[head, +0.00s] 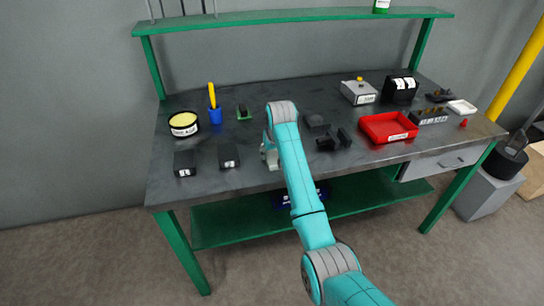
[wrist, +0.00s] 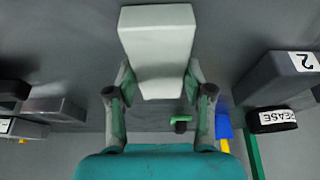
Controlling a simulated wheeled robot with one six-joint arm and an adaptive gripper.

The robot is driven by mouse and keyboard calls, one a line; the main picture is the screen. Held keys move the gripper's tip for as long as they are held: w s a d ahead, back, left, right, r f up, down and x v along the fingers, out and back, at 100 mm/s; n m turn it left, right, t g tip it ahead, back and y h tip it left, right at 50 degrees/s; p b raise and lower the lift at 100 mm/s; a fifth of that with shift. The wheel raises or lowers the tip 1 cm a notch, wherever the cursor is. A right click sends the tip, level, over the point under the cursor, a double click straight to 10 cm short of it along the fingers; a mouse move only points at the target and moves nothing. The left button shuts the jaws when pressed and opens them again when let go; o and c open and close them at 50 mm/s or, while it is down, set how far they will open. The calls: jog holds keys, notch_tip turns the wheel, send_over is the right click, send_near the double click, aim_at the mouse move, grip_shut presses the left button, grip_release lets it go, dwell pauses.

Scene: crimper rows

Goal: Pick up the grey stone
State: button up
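The grey stone (wrist: 158,50) is a plain, light grey block with straight edges. In the wrist view it sits between my two fingers, and the finger pads meet it on both sides. My gripper (wrist: 158,82) is shut on it. In the head view my gripper (head: 270,155) is over the front middle of the workbench, and a pale bit of the stone (head: 272,160) shows beside my arm. My arm hides the rest. I cannot tell whether the stone touches the bench top.
On the workbench (head: 255,180), two dark numbered blocks (head: 229,155), a grease tin (head: 183,124) and a blue cup (head: 215,114) stand left. Dark blocks (head: 326,141) and a red tray (head: 388,128) lie right. A green shelf (head: 290,15) spans the back.

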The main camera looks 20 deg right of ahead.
aim_at(272, 154)
grip_shut()
notch_tip(272, 154, up, 10)
dwell(0.4)
